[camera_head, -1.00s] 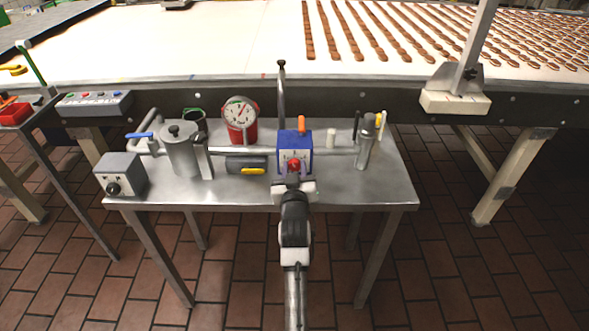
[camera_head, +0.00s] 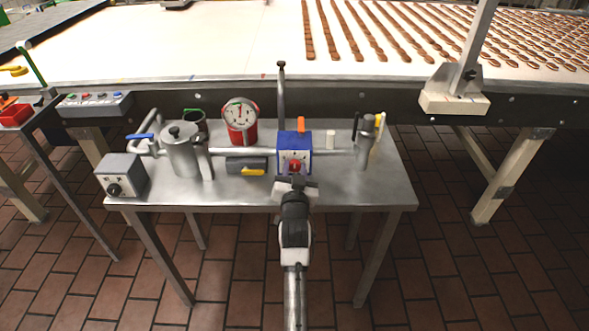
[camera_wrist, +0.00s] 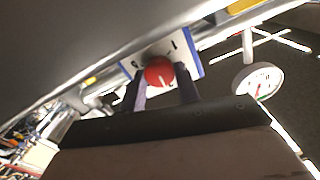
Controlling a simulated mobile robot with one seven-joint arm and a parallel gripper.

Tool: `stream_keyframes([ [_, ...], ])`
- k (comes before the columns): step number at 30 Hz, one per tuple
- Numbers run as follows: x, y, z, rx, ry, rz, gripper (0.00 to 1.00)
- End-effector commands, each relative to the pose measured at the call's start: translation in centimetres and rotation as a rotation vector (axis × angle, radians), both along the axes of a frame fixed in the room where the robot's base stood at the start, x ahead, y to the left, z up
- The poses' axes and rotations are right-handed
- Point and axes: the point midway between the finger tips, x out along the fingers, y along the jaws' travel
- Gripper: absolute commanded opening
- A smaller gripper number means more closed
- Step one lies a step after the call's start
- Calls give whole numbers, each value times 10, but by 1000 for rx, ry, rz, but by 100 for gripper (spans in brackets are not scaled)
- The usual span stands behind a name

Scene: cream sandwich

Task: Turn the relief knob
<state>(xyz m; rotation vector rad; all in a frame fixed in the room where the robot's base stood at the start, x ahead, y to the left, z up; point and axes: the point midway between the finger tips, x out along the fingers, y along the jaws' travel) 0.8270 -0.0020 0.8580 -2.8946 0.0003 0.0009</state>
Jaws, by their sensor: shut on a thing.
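The relief knob (camera_head: 295,167) is red and sits on the front face of a blue box (camera_head: 294,141) on the metal table. In the wrist view the knob (camera_wrist: 158,72) stands out from the box's pale, marked face (camera_wrist: 186,46). My gripper (camera_head: 296,177) reaches the knob from the front and is shut on it. In the wrist view one finger of the gripper (camera_wrist: 162,84) is on each side of the knob. The wrist view is strongly tilted relative to the box. The fingertips partly hide the markings around the knob.
A conveyor (camera_head: 180,50) lies behind.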

Motion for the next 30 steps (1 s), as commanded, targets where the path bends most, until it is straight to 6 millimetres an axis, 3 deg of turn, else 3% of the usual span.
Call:
stream_keyframes([
  [9, 0, 0, 1, 111, -1, 1, 9],
  [23, 0, -1, 0, 126, -2, -1, 9],
  [24, 0, -1, 0, 126, -2, -1, 36],
  [28, 0, 0, 0, 125, -1, 0, 53],
  [30, 0, 0, 0, 125, -1, 0, 54],
])
